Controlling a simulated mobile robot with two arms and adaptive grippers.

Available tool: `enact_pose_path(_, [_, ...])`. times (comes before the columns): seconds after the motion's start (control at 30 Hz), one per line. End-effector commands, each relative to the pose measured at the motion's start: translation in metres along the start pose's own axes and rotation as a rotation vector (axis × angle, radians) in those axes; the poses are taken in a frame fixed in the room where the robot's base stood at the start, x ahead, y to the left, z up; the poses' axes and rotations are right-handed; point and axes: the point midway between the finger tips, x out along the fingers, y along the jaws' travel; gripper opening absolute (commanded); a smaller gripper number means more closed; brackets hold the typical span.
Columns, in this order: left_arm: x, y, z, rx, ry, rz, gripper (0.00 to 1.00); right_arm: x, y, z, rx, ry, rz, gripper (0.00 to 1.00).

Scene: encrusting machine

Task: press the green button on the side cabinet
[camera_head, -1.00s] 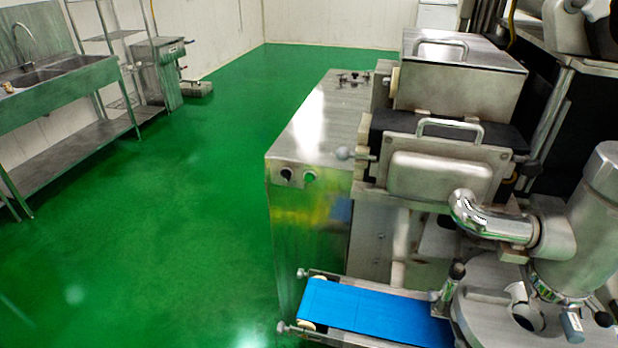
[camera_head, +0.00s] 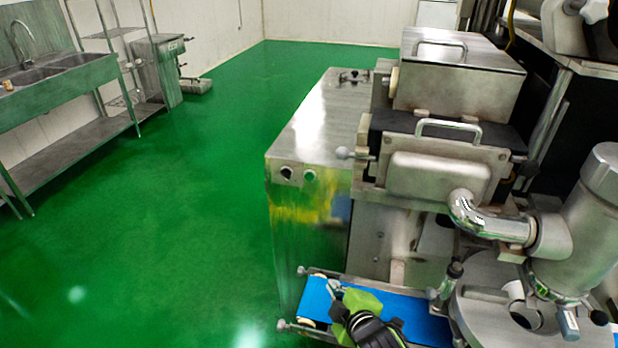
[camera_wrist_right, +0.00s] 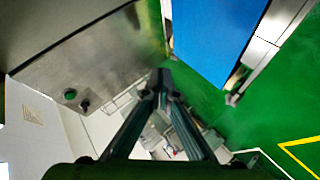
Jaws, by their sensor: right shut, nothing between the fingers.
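The green button (camera_head: 310,175) is on the upper front face of the steel side cabinet (camera_head: 308,215), just right of a black knob (camera_head: 287,172). In the right wrist view the green button (camera_wrist_right: 70,94) shows at the left, beside the black knob (camera_wrist_right: 84,105). My right gripper (camera_head: 336,292) is over the blue conveyor belt, below the button and apart from it. In the right wrist view its fingertips (camera_wrist_right: 161,80) are together and empty. My left gripper is in neither view.
The blue conveyor belt (camera_head: 415,318) sticks out in front of the cabinet, with metal knobs at its end. The steel machine (camera_head: 440,175) stands to the right. Green floor (camera_head: 170,220) is clear on the left, up to a sink bench (camera_head: 65,85).

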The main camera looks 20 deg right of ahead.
Motion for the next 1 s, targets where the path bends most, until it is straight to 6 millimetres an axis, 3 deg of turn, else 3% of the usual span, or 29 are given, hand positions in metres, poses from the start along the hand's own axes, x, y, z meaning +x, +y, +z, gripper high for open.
enact_pose_path(0.1, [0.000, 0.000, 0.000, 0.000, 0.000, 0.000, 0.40, 0.027, 0.055, -0.042, -0.315, 0.118, 0.220, 0.00])
enact_pose_path(0.2, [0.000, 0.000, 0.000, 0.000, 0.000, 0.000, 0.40, 0.035, 0.092, -0.078, -0.574, 0.183, 0.409, 0.00])
enact_pose_path(0.37, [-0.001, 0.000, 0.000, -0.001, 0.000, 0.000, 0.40, 0.033, 0.128, -0.123, -0.878, 0.228, 0.652, 0.00])
enact_pose_path(0.6, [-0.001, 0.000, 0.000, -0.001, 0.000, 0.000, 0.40, 0.025, 0.142, -0.149, -1.052, 0.238, 0.806, 0.00])
enact_pose_path(1.0, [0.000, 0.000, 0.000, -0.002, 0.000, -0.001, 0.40, 0.027, 0.144, -0.149, -1.055, 0.238, 0.808, 0.00])
